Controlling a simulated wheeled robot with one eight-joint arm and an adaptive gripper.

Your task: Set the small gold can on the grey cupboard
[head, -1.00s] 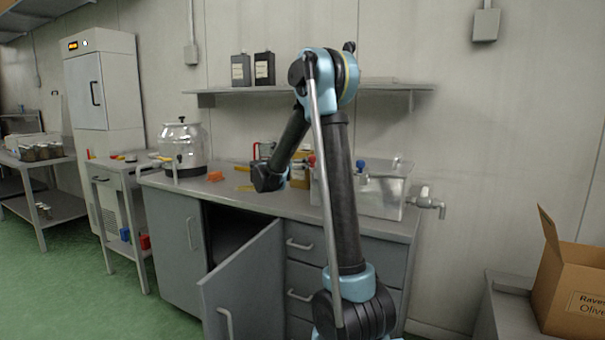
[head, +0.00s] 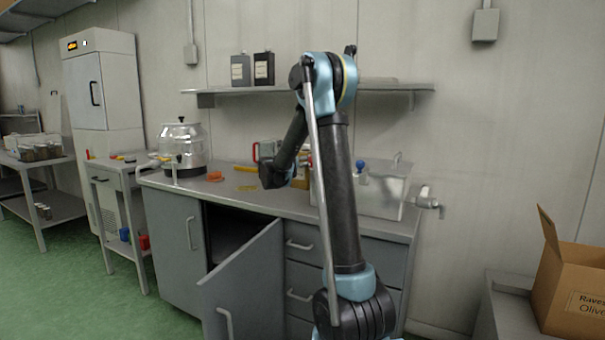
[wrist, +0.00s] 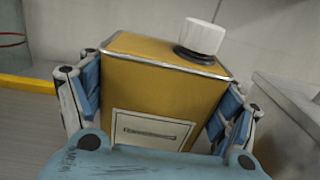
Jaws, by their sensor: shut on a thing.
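The small gold can (wrist: 165,90) fills the middle of the wrist view, with a white cap on top and a pale label on its side. My gripper (wrist: 158,105) is shut on it, with a finger on each side. In the head view my own arm hides most of the gripper and can; only a tan bit of the can (head: 301,181) shows beside the wrist. The grey cupboard (head: 172,238) has a long top and an open door. The can is over or near its back part; I cannot tell whether it touches the top.
Orange (head: 215,175) and yellow (head: 246,187) items lie between. A wall shelf (head: 215,92) hangs above. The open door (head: 243,285) juts forward.

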